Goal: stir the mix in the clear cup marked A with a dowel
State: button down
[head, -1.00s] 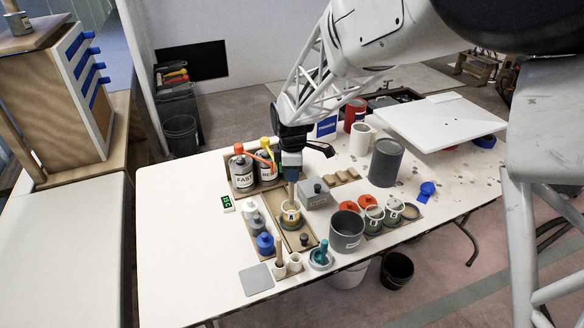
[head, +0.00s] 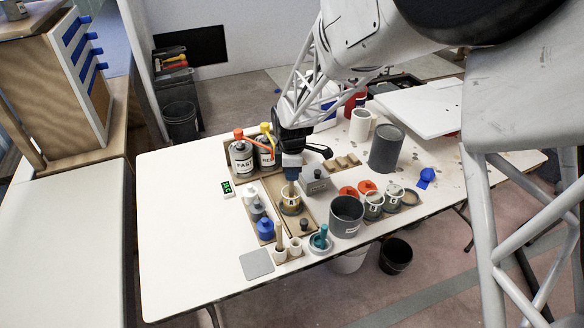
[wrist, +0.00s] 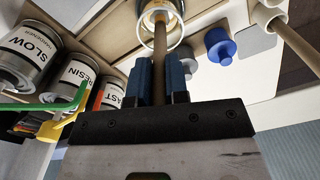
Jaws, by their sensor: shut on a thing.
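The clear cup (head: 291,207) stands in the wooden tray near the middle of the white table. It holds a tan mix; its mark is too small to read. My gripper (head: 291,172) is above the cup, its blue fingers shut on a wooden dowel (head: 291,190). The dowel points down into the cup's mouth. In the wrist view, the dowel (wrist: 160,45) runs from between the fingers into the round cup (wrist: 150,20) at the top edge. The dowel's lower tip is hidden inside the cup.
A dark grey pot (head: 346,215) stands right, blue bottle (head: 265,230) left. The table's left side is clear.

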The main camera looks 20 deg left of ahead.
jog(key=shift+f, duration=0.95)
